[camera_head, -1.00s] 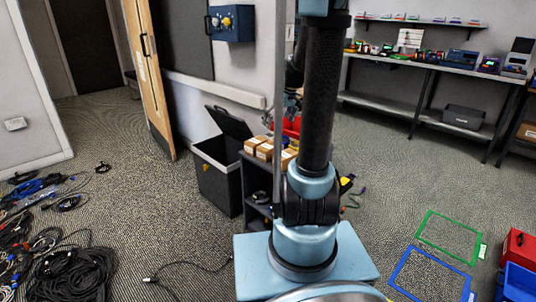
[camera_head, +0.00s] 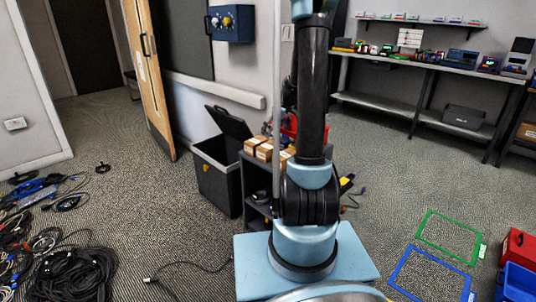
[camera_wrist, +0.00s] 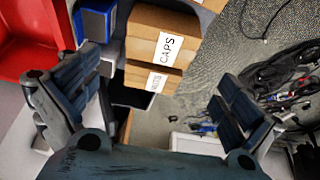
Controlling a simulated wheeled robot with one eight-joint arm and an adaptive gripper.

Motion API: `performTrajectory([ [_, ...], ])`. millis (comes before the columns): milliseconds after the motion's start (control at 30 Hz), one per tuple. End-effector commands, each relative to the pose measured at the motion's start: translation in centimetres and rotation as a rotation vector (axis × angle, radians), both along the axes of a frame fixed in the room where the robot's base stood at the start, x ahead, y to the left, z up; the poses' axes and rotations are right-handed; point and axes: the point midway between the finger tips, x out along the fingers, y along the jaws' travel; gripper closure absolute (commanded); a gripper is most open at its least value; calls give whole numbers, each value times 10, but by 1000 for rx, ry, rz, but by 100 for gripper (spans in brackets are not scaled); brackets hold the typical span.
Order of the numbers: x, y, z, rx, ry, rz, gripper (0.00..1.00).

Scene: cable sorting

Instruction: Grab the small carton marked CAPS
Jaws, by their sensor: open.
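The small brown carton marked CAPS (camera_wrist: 148,43) shows in the wrist view, above the middle, its white label facing the camera. A second brown carton with a white label (camera_wrist: 136,79) shows just below it. My gripper (camera_wrist: 162,92) is open, with one finger left and one right of the picture's middle; nothing is held between the fingers. The CAPS carton appears beyond the fingertips, apart from them. In the head view several brown cartons (camera_head: 265,151) sit on a dark shelf unit; their labels are too small to read. My gripper is largely hidden behind my arm there.
A red bin (camera_wrist: 28,38) and a blue item (camera_wrist: 97,20) lie left of the cartons in the wrist view. An open black bin (camera_head: 215,178) stands left of the shelf unit (camera_head: 257,183). Tangled cables (camera_head: 70,272) cover the floor at left.

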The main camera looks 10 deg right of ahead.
Motion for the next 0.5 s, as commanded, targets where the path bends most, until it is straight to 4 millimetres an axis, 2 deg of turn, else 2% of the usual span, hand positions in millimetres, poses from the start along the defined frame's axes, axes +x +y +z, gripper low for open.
performTrajectory([
  [300,13,10,-39,0,0,1,0],
  [500,16,14,-52,-1,-1,0,0],
])
